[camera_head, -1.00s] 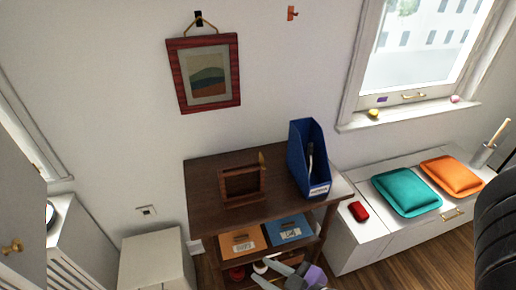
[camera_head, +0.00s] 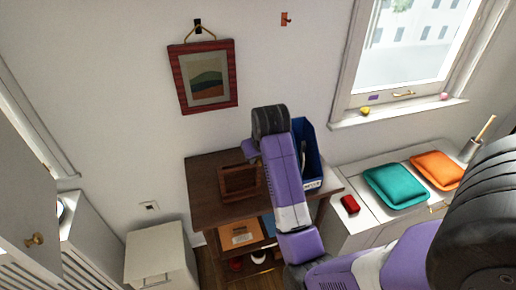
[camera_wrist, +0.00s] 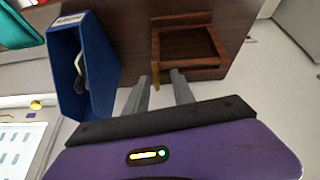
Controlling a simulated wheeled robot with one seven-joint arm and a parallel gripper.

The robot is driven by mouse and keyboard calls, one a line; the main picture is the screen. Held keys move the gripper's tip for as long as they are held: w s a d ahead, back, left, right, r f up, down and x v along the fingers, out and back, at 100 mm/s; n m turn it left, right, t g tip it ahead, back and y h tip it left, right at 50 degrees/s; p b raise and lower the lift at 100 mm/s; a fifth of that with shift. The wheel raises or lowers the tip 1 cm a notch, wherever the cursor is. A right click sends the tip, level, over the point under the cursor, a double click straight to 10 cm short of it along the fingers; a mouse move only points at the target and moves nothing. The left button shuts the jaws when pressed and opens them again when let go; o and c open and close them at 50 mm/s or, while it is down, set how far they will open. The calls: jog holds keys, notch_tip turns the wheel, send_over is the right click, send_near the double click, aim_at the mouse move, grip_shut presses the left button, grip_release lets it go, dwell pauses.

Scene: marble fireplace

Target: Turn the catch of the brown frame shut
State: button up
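The brown frame (camera_head: 238,182) stands on the dark wooden table, left of my arm. It also shows in the wrist view (camera_wrist: 214,64), at upper right of centre. Its catch, a narrow brass-coloured strip (camera_wrist: 155,77), sits at the frame's left edge in the wrist view and juts past the frame's edge toward my gripper. In the head view my arm hides the catch. My gripper (camera_wrist: 160,75) is open, with two grey fingers apart. The catch shows in the gap between the fingertips; I cannot tell whether they touch it. My fingers are hidden in the head view.
A blue file holder (camera_wrist: 82,68) stands close beside the frame on the table (camera_head: 207,205), partly behind my arm in the head view. A red-framed picture (camera_head: 205,76) hangs on the wall above. A white bench (camera_head: 378,228) with cushions stands at right.

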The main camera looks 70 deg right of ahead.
notch_tip(320, 180, up, 5)
jog(key=d+m+y, duration=0.1)
jog(key=d, duration=0.1)
jog(key=shift+g, duration=0.3)
jog(key=shift+x, duration=3.7)
jog(key=shift+a, duration=0.2)
grip_shut()
